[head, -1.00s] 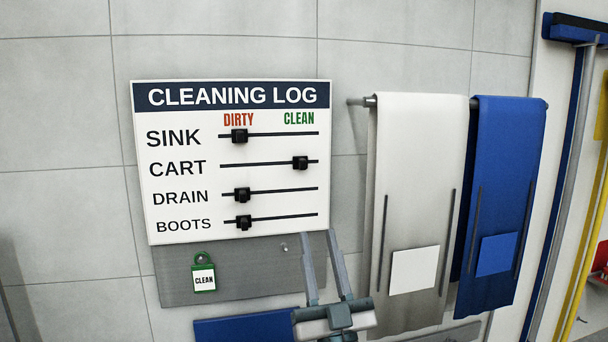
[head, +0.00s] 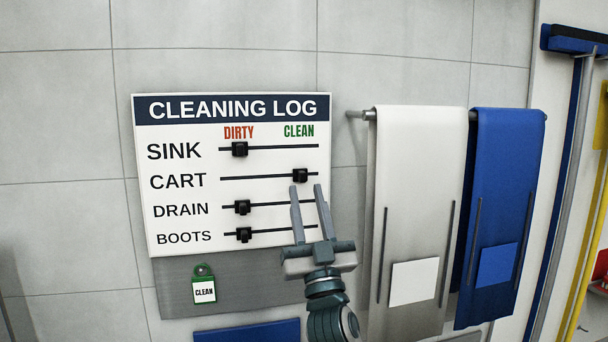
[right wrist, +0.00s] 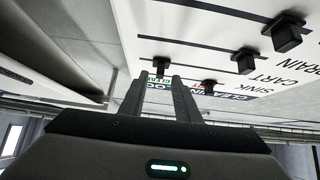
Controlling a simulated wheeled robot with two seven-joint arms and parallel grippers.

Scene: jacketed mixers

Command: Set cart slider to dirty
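The cleaning log board (head: 180,228) hangs on the wall with four labelled rows. The cart slider's black knob (head: 300,175) sits near the right end of its track, under CLEAN. The sink (head: 240,149), drain (head: 242,207) and boots (head: 244,235) knobs sit under DIRTY. My right gripper (head: 306,187) is open and empty in front of the board, its fingertips just below the cart knob in the head view. In the right wrist view the cart knob (right wrist: 162,63) shows just beyond the fingertips (right wrist: 157,80); contact cannot be told. My left gripper is not in view.
A grey panel (head: 240,284) below the board carries a green CLEAN tag (head: 204,284). To the right, a white apron (head: 415,190) and a blue apron (head: 508,180) hang from a rail. Long-handled tools stand at the far right.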

